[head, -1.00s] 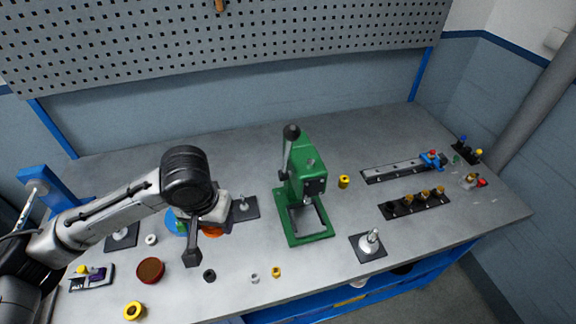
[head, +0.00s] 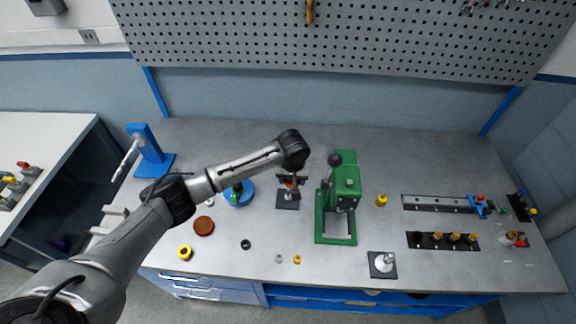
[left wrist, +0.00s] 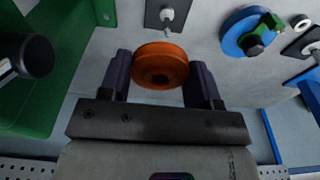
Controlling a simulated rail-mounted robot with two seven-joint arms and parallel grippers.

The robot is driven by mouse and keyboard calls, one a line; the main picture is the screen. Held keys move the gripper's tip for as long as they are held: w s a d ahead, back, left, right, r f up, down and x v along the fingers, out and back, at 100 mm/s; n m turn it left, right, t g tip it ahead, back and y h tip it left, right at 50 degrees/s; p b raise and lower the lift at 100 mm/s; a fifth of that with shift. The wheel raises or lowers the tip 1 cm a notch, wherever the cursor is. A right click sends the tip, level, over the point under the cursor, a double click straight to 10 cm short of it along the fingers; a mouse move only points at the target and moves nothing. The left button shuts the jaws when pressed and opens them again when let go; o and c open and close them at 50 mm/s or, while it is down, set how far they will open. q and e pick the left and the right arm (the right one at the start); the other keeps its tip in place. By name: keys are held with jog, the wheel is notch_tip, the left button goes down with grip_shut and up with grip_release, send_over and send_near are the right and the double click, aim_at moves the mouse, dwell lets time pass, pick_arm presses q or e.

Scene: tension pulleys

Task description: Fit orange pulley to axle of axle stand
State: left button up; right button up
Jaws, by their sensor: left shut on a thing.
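My left gripper (left wrist: 160,75) is shut on the orange pulley (left wrist: 160,62), with one finger on each side of its rim; its centre hole shows in the left wrist view. In the head view the gripper (head: 291,178) is just above an axle stand, with the pulley mostly hidden at the fingers. This stand, a dark square plate (head: 288,202) with a short upright metal axle, also shows in the left wrist view (left wrist: 154,18). There the axle (left wrist: 167,14) stands clear of the pulley, beyond its rim. My right gripper is not in view.
A green press (head: 322,222) stands close right of the axle stand. A blue pulley (head: 246,201) with a green part lies to its left. A red-brown disc (head: 204,226) and yellow (head: 185,253) and black rings (head: 245,244) lie nearer the front. Another stand (head: 383,272) is front right.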

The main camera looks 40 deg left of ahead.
pick_arm(q)
jog(key=w+a, duration=0.1)
jog(key=a+f+m, duration=0.1)
jog(key=a, duration=0.1)
jog(key=w+a+f+m, duration=0.1)
jog(key=shift+w+a+f, duration=0.1)
jog(key=shift+w+a, duration=0.05)
jog(key=shift+w, duration=0.2)
notch_tip(320, 180, down, 4)
jog(key=b, duration=0.4)
jog(key=shift+r+b, duration=0.25)
jog(key=shift+b, duration=0.15)
notch_tip(320, 180, down, 3)
jog(key=b, duration=0.4)
jog(key=shift+f+p, duration=0.1)
jog(key=shift+p, duration=0.2)
jog(key=shift+f, duration=0.15)
jog(key=shift+p, duration=0.4)
dwell(0.3)
